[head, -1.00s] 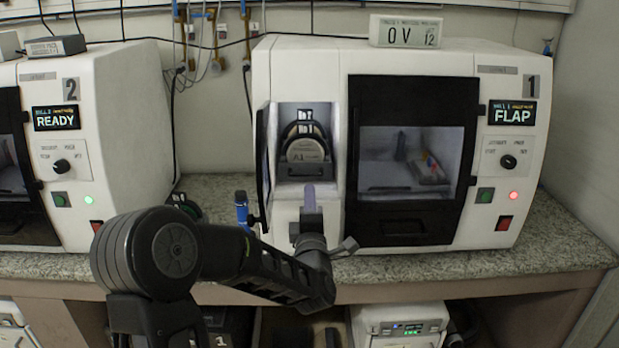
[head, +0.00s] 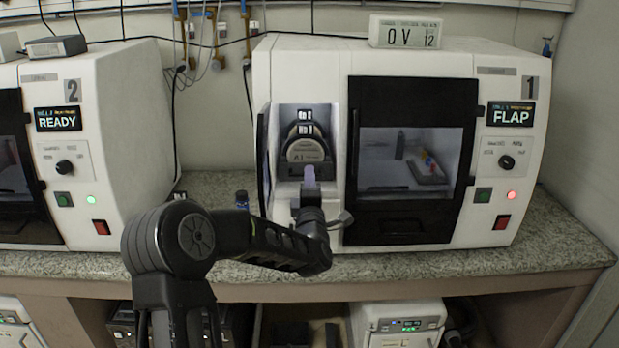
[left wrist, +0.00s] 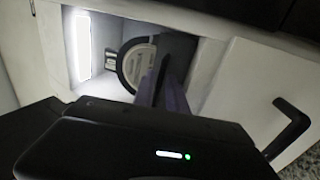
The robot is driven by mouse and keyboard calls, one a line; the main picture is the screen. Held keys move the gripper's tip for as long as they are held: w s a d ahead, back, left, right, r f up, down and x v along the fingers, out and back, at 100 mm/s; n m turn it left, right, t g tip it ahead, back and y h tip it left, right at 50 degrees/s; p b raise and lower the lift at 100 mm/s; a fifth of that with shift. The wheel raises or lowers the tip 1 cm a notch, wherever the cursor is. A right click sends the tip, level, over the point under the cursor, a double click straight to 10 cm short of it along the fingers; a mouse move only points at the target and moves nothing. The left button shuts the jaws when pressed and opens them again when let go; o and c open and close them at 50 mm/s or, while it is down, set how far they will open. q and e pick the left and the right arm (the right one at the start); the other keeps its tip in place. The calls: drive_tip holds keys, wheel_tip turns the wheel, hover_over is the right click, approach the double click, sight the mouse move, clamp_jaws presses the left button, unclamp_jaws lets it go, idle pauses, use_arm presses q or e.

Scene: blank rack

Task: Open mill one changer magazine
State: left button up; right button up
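Mill one (head: 500,190) stands at the right, its display reading FLAP and a red light lit. The dark flap (head: 264,160) at the left of its changer bay is swung open. Inside the bay sits the magazine (head: 305,152), with a grey disc marked A1; it also shows in the left wrist view (left wrist: 136,65). My left gripper (head: 310,180) is in front of the bay's lower part, below the magazine. Its purple-grey fingers (left wrist: 165,88) point at the bay, close together; their gap is unclear. Contact is not visible. My right gripper is not in view.
The black-framed window door (head: 410,150) is just right of the bay. A bent black handle (left wrist: 290,125) shows in the left wrist view. A blue-capped item (head: 242,200) stands on the counter behind my arm. Mill two (head: 125,130) stands left, reading READY.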

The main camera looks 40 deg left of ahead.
use_arm(q)
clamp_jaws()
idle(1.4)
